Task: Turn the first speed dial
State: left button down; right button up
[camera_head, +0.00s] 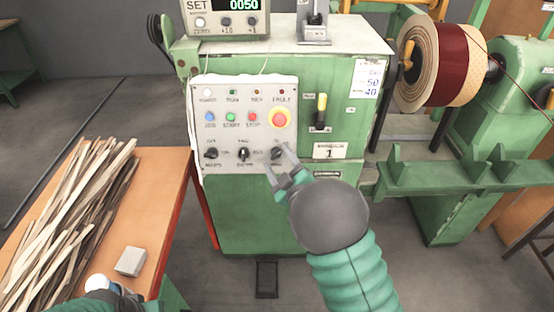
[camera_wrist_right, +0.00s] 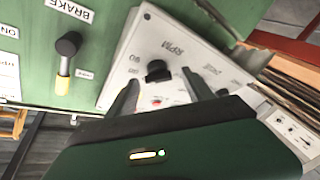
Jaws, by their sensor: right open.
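The control panel (camera_head: 222,135) on the front of the green machine carries three black dials in its bottom row: a left dial (camera_head: 211,153), a middle dial (camera_head: 243,153) and a right dial (camera_head: 277,152). My right gripper (camera_head: 278,159) is open at the right dial. In the right wrist view a black dial (camera_wrist_right: 158,70) marked RPM shows between the spread fingers of the right gripper (camera_wrist_right: 160,80); I cannot tell whether they touch it. Part of my left arm shows at the bottom left, but its gripper jaws cannot be made out.
A red emergency button (camera_head: 280,118) sits above the right dial. The brake lever (camera_head: 321,108) is right of the panel. A table (camera_head: 165,165) at left holds wooden strips (camera_head: 75,215) and a grey block (camera_head: 131,261). A wire spool (camera_head: 440,60) is at right.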

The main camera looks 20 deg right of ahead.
jog(key=shift+w+d, duration=0.1)
jog(key=shift+w, duration=0.55)
grip_shut()
jog(key=shift+y, duration=0.3)
jog(key=n+g+p, duration=0.1)
jog(key=n, duration=0.1)
jog(key=n+g+y+p, duration=0.1)
jog(key=n+p, duration=0.1)
jog(key=n, duration=0.1)
jog(key=shift+r+y, duration=0.2)
jog(key=shift+y, duration=0.1)
jog(key=n+g+p, duration=0.1)
jog(key=n+p, duration=0.1)
jog(key=n, duration=0.1)
jog(key=shift+n+g+p, duration=0.3)
jog(key=shift+n+g, duration=0.1)
jog(key=shift+f+n+g+y+p, duration=0.1)
jog(key=shift+n+g+y+p, duration=0.2)
jog(key=shift+n, duration=0.1)
jog(key=shift+f, duration=0.1)
